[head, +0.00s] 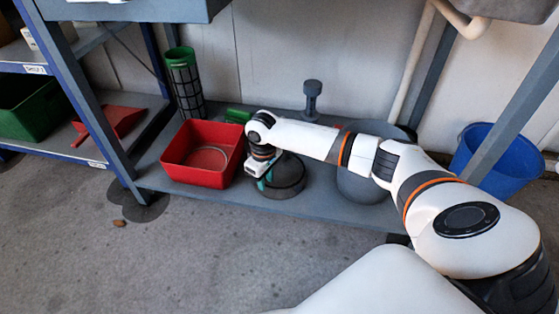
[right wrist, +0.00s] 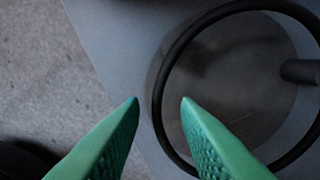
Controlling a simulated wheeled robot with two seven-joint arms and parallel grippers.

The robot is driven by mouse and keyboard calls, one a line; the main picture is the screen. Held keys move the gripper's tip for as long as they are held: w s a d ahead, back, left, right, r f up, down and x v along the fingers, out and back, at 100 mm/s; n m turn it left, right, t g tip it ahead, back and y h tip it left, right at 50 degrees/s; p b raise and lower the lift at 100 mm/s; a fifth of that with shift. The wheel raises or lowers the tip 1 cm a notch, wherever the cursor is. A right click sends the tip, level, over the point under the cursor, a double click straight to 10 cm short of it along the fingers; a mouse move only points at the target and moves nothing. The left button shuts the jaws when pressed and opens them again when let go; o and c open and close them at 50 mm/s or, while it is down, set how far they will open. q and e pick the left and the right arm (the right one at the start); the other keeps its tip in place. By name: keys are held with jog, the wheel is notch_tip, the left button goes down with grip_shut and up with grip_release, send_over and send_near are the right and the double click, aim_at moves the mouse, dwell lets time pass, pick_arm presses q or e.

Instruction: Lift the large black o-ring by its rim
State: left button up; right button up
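The large black o-ring (right wrist: 157,100) shows in the right wrist view as a thick dark ring around a grey, round, glassy-looking surface. In the head view, a dark round item (head: 287,178) sits on the low shelf below my right gripper; the ring is hard to separate from it there. My right gripper (head: 262,180) points down at that item's left side. Its green fingers (right wrist: 160,101) are open, and the ring's left rim passes between their tips in the right wrist view. I cannot tell the height gap, and no grip shows. My left gripper is not in view.
A red bin (head: 172,158) holding a pale ring stands left of my right gripper. A green-topped mesh cylinder (head: 186,85) and grey post (head: 312,100) stand behind. A grey round vessel (head: 362,186) is close on the right. The blue shelf frame (head: 90,90) borders the space.

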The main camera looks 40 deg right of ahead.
jog(key=shift+f+p, duration=0.1)
jog(key=shift+p, duration=0.2)
dwell(0.4)
grip_shut()
